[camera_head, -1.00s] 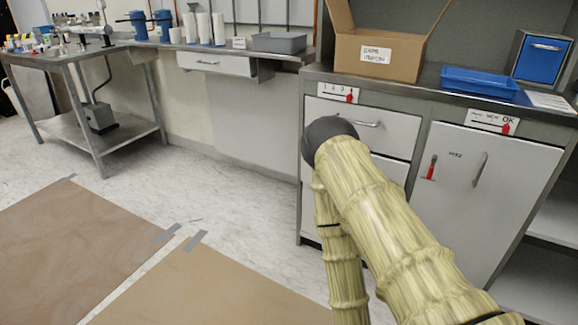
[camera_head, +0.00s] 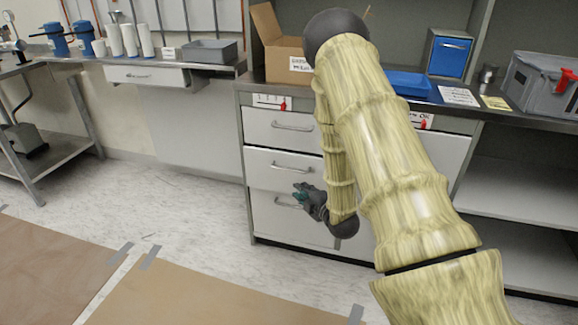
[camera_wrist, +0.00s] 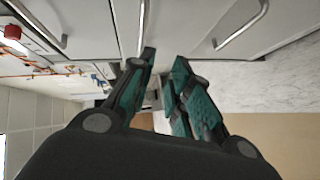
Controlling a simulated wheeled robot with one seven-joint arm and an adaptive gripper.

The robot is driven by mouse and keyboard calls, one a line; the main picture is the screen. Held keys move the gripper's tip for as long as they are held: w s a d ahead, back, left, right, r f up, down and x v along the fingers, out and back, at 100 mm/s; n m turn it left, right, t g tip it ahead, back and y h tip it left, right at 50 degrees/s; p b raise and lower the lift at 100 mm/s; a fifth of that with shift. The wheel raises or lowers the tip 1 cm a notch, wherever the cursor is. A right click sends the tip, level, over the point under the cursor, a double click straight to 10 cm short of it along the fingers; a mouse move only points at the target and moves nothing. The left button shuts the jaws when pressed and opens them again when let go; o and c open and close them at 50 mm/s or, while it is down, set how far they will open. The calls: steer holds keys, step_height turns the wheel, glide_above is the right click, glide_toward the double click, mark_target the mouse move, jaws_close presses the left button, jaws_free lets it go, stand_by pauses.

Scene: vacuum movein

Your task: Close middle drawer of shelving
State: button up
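The shelving unit has a light grey drawer stack with bar handles. Its middle drawer (camera_head: 262,166) lies between the top drawer (camera_head: 262,125) and the bottom drawer (camera_head: 268,218). The middle drawer's front seems to stand slightly forward of the others; how far is hard to tell. My gripper (camera_head: 301,194) is in front of the stack, near the lower edge of the middle drawer. In the wrist view, my gripper (camera_wrist: 165,60) has its two teal-padded fingers apart with a narrow, empty gap. Drawer fronts and handles lie beyond the fingertips. My arm hides the right part of the drawers.
A cardboard box (camera_head: 275,52), blue tray (camera_head: 408,84), blue-fronted box (camera_head: 449,54) and grey toolbox (camera_head: 540,85) stand on the counter. A workbench with bottles is at the left. The floor before the drawers is clear.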

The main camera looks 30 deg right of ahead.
mark_target(288, 170)
steer(key=shift+n+t, duration=0.4)
steer(key=shift+n, duration=0.1)
steer(key=w, duration=0.3)
steer(key=w+d+b, duration=0.1)
steer(key=w, duration=0.3)
steer(key=w+d+r+b, duration=0.1)
steer(key=w, duration=0.3)
steer(key=shift+w, duration=0.2)
steer(key=shift+f, duration=0.1)
jaws_close()
